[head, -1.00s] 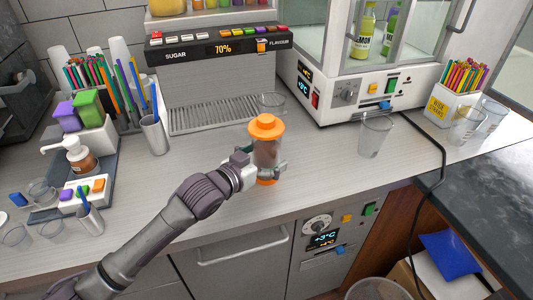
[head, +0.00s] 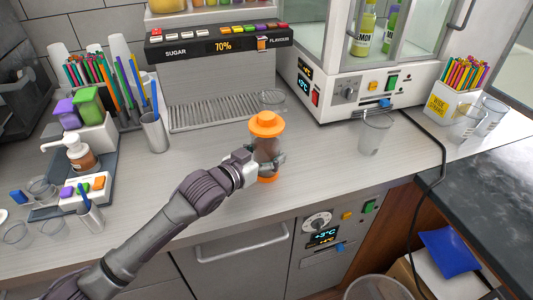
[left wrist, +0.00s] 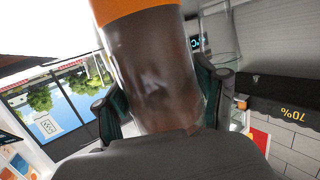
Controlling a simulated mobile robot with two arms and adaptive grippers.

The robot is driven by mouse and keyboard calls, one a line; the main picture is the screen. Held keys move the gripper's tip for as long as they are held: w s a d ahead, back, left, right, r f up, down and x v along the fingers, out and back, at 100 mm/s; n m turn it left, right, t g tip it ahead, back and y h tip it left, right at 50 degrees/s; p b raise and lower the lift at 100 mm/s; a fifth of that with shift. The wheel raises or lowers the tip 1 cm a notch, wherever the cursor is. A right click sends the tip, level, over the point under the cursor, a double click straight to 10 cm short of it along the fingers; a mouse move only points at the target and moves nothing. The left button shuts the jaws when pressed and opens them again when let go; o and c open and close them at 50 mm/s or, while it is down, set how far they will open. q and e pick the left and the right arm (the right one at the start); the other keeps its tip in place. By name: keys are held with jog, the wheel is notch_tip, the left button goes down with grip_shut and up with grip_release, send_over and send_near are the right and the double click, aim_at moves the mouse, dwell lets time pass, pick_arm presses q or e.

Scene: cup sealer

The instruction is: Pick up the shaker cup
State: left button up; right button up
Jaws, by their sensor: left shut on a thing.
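The shaker cup (head: 266,148) is a clear cup with brown contents, an orange lid and an orange base. It is upright at the counter's front edge in the head view. My left gripper (head: 268,162) is shut around its middle. In the left wrist view the shaker cup (left wrist: 150,65) fills the centre between the two fingers of the left gripper (left wrist: 160,115). I cannot tell whether its base touches the counter. My right gripper is not in view.
A clear cup (head: 375,134) stands to the right, and another clear cup (head: 271,100) is behind at the drip tray (head: 205,115). A metal cup with straws (head: 154,133) is to the left. A black cable (head: 440,165) hangs over the counter's right side.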

aim_at(267, 141)
pick_arm(q)
jog(key=shift+r, duration=0.15)
jog(key=shift+r, duration=0.55)
notch_tip(267, 141, up, 2)
jog(key=shift+r+b, duration=0.15)
jog(key=shift+b, duration=0.2)
jog(key=s+d+r+b, duration=0.1)
jog(key=s+d+r, duration=0.6)
jog(key=s+d, duration=0.1)
jog(key=shift+s+r, duration=0.25)
